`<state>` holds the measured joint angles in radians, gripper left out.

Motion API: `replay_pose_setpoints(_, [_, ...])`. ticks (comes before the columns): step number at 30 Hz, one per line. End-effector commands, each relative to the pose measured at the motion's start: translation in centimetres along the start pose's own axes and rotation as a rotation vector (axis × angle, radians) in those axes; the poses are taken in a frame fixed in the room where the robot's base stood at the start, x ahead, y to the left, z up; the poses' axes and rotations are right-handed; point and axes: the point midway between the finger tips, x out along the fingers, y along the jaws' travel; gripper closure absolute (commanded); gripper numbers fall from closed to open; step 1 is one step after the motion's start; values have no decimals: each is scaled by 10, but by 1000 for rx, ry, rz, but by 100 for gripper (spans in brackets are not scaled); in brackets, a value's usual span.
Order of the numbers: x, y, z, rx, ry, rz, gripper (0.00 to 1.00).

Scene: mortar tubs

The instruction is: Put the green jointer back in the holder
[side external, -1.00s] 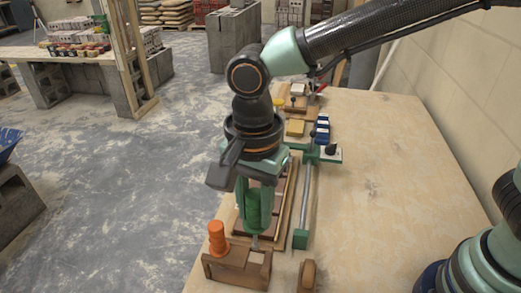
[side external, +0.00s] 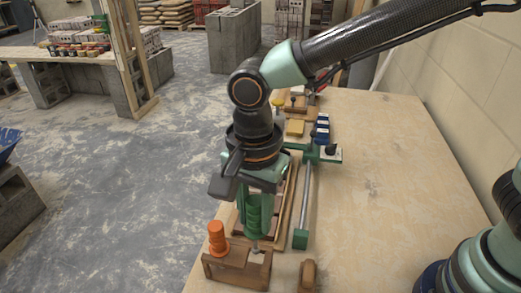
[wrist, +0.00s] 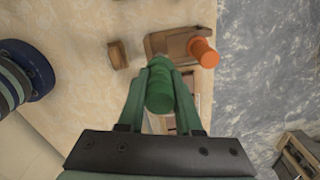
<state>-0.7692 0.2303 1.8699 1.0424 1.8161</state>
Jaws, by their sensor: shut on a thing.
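My gripper (side external: 256,212) is shut on the green jointer (side external: 254,218), whose handle stands roughly upright between the fingers. In the wrist view the green jointer (wrist: 160,92) also shows between the fingertips of my gripper (wrist: 160,80). The wooden holder (side external: 222,272) stands at the near left edge of the table, with an orange-handled tool (side external: 217,238) upright in its left part. The jointer's metal end is at the right part of the holder, near its pale top face. I cannot tell whether it is in the holder or just above it.
A green bar clamp (side external: 302,238) lies right of the gripper, beside a wooden frame (side external: 286,215) behind it. A small wooden block (side external: 307,276) sits right of the holder. Blue and yellow items (side external: 296,127) lie farther back.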

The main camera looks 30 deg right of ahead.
Motion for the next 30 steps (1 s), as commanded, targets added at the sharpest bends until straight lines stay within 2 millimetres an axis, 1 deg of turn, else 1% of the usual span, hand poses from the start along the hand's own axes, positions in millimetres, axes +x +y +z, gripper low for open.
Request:
replay_pose_setpoints(7, [2,0,0,0,0,0,100])
replay_pose_setpoints(30, [35,0,0,0,0,0,100])
